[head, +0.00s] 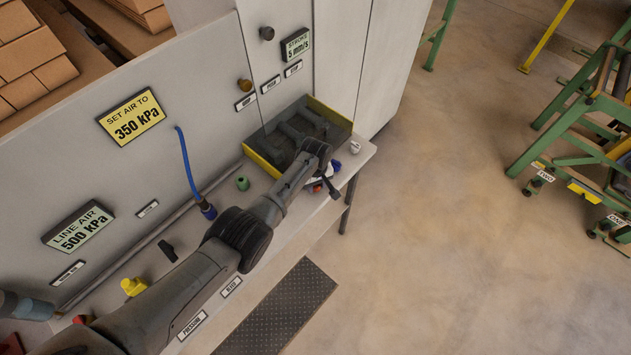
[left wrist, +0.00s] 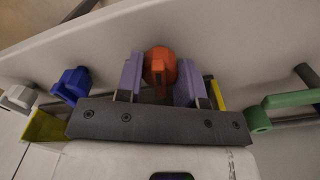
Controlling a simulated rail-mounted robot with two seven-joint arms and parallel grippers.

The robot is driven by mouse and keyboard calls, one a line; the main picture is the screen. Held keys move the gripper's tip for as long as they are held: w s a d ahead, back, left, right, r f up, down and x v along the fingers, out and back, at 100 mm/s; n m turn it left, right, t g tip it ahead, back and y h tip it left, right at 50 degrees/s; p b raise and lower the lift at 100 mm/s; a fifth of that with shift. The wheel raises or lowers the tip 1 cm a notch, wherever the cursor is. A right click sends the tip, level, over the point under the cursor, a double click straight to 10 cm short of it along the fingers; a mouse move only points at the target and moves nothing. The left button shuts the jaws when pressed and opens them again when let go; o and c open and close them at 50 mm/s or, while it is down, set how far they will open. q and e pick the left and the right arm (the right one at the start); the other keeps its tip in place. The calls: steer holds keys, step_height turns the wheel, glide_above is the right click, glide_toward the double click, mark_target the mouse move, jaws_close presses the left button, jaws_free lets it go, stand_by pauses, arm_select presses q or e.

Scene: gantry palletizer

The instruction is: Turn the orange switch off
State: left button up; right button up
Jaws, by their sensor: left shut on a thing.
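The orange switch (left wrist: 160,62) is a rounded knob on the pale panel, seen in the left wrist view. My left gripper (left wrist: 158,82) has one pale purple finger on each side of it and is shut on it. In the head view, the left gripper (head: 325,184) is at the front edge of the bench, just below the tray. Only a small orange-red bit of the switch (head: 317,188) shows there; my arm hides most of it. My right gripper is not in view.
A blue knob (left wrist: 72,84) and a white knob (left wrist: 18,97) are left of the gripper in the left wrist view, and a green part (left wrist: 272,111) is at right. A yellow-edged tray (head: 340,117) stands close behind my wrist. Open floor (head: 460,210) lies to the right.

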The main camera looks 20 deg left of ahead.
arm_select(q)
steer(key=shift+n, duration=1)
steer(key=o, duration=0.9)
